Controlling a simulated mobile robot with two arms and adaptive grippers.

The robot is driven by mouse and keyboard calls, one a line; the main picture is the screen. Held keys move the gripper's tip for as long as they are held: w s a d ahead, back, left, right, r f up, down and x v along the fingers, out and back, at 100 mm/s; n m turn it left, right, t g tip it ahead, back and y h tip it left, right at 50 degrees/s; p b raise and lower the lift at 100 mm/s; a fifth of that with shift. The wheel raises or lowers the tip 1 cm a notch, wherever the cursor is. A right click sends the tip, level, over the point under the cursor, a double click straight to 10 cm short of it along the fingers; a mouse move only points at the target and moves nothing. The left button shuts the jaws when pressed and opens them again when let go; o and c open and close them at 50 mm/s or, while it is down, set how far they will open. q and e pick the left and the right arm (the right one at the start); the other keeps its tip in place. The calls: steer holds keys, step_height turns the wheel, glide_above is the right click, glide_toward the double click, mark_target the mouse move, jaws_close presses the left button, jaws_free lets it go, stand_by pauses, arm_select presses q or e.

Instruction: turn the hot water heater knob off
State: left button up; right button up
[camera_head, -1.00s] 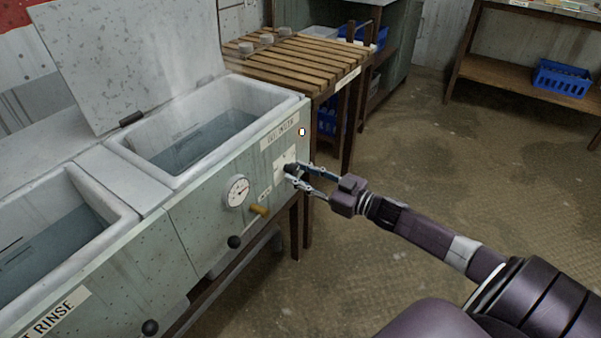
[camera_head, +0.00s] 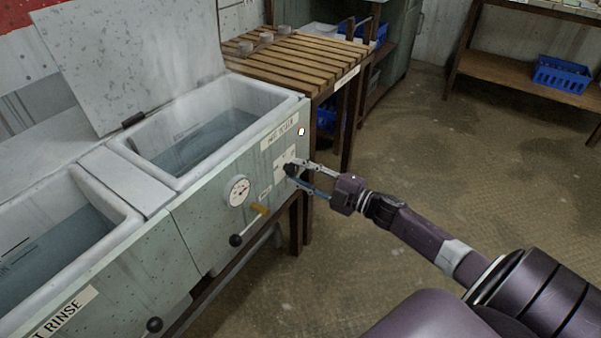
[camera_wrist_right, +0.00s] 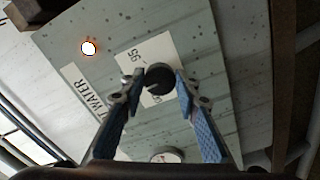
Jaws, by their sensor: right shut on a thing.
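The heater knob (camera_head: 290,170) is small and black, on the front panel of the right-hand basin, at its right end. My right gripper (camera_head: 291,167) reaches it from the right and is shut on it, with one finger on each side. In the right wrist view the knob (camera_wrist_right: 160,78) is a dark round cap with a notch, between the fingertips of my right gripper (camera_wrist_right: 160,90). A white plate with numbers such as 95 lies behind it, partly hidden by the fingers. A small round light (camera_head: 301,132) glows white above the knob. My left gripper is not in view.
A slatted wooden bench (camera_head: 295,58) stands behind the basin. The floor to the right is clear.

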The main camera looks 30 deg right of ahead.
steer(key=n, duration=0.2)
steer(key=shift+n, duration=0.4)
steer(key=n+b, duration=0.1)
steer(key=n, duration=0.2)
steer(key=shift+n, duration=0.3)
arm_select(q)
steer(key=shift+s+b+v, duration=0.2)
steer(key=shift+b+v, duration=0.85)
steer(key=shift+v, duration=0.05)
arm_select(e)
steer(key=n, duration=0.4)
steer(key=shift+n, duration=0.4)
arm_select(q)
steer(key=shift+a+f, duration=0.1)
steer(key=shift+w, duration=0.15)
arm_select(e)
steer(key=o, duration=1.2)
steer(key=shift+c, duration=0.2)
steer(key=shift+s, duration=0.1)
steer(key=v, duration=1.2)
